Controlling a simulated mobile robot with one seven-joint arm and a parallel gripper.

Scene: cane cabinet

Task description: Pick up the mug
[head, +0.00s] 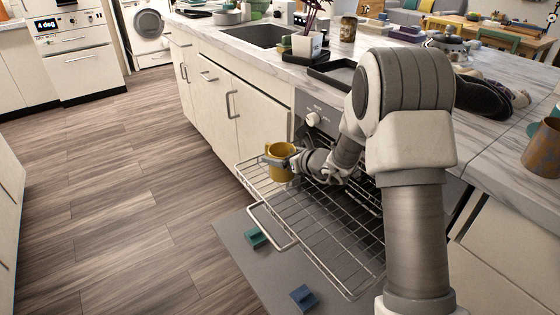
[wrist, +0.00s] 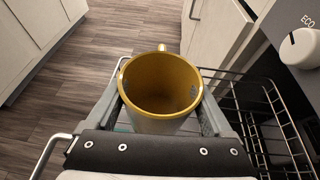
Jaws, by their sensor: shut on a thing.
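The yellow mug (head: 281,161) is at the left part of the pulled-out dishwasher rack in the head view. In the wrist view the mug (wrist: 160,88) is upright, its open mouth facing the camera, its inside empty and its handle at the far side. My gripper (head: 280,158) is shut on the mug, with one finger on each side of it in the wrist view (wrist: 161,95). I cannot tell whether the mug's base touches the rack.
The wire dishwasher rack (head: 262,186) extends over the lowered dishwasher door (head: 235,233). A green block (head: 256,238) and a blue block (head: 303,297) lie on the door. The marble counter (head: 345,45) bears a tray (head: 335,72) and several items. Open wooden floor (head: 130,190) lies to the left.

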